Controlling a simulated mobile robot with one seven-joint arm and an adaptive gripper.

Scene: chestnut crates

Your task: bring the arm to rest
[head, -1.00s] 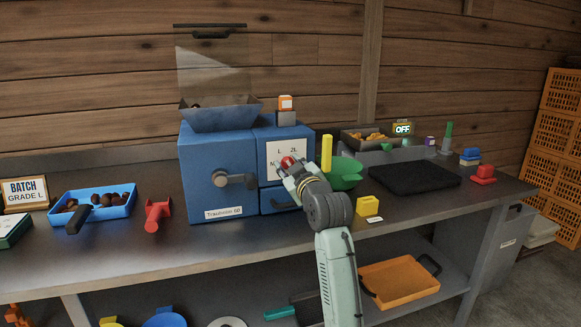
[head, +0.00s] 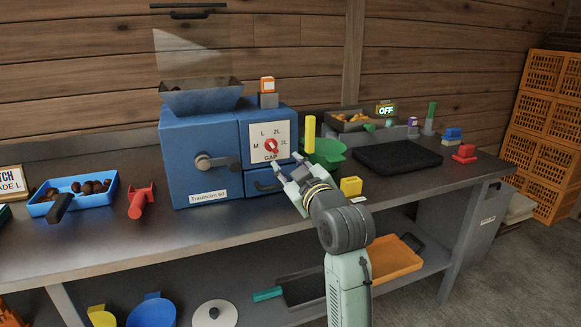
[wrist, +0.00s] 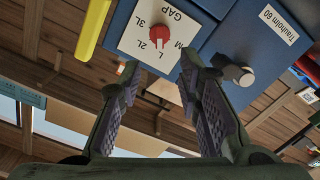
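My gripper (head: 285,175) is open and empty in front of the blue machine (head: 202,150), a little below its dial plate. The red gap knob (head: 271,146) sits on the white plate marked M, L, 2L, 3L and GAP, clear of my fingers. In the wrist view my two fingers (wrist: 152,95) are spread apart with nothing between them. The red knob (wrist: 160,33) shows beyond the fingertips, with the plate upside down.
A blue tray of chestnuts (head: 112,187) and a red scoop-like tool (head: 141,200) lie left of the machine. A green bowl (head: 328,157), yellow block (head: 351,186) and black mat (head: 397,170) are on the right. The bench front is mostly clear.

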